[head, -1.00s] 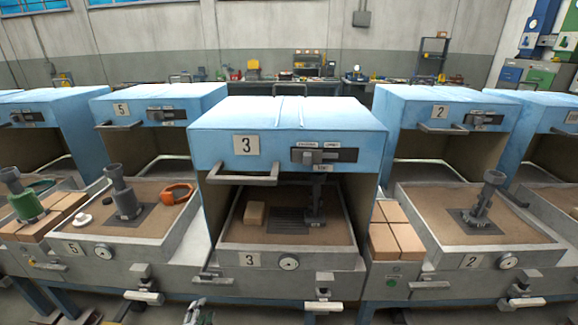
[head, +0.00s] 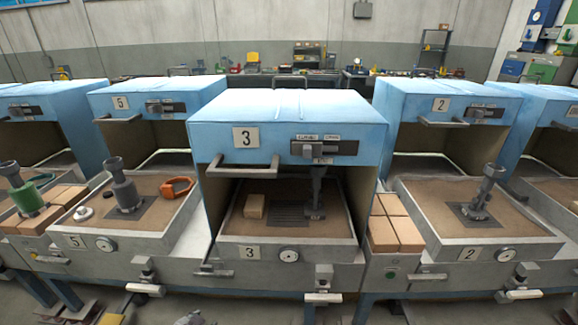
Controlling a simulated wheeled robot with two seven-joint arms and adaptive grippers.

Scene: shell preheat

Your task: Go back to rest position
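A small grey shape (head: 190,318) at the bottom edge of the head view, left of centre, seems to be the tip of my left gripper. Too little of it shows to tell whether it is open or shut. It is low in front of the bench, apart from the units. My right gripper is not in view. In the middle stands the blue unit number 3 (head: 288,112), its front open. Its sand tray (head: 290,252) holds a tan block (head: 254,206) and a dark upright post (head: 316,195) beside a dark grate.
Blue units 5 (head: 155,98) and 2 (head: 445,100) flank it, each with a tray and a grey post. Tan blocks (head: 397,225) sit between trays 3 and 2. Handles jut from the bench front.

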